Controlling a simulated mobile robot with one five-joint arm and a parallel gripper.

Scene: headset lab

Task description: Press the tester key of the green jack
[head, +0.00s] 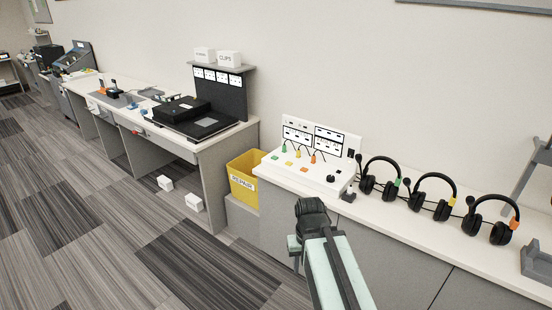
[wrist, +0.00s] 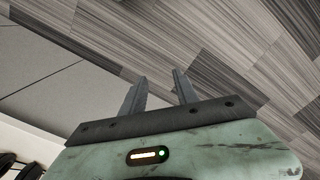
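The tester (head: 336,184) is a white sloped box on the counter in the head view, with a labelled upright panel behind it. A green jack (head: 284,144), a yellow jack (head: 298,150) and an orange jack (head: 313,158) stand on it with dark cables. Small keys lie in front of them: the green key (head: 275,157), the yellow key (head: 289,163) and the orange key (head: 302,169). My gripper (wrist: 160,84) is open and empty in the wrist view, over floor. In the head view my arm is in front of the counter, below the tester; the fingertips cannot be made out.
Three black headsets (head: 379,178) with green, yellow and orange marks stand right of the tester. A yellow repair bin (head: 242,180) is at its left. A workbench (head: 215,137) with dark equipment stands farther left.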

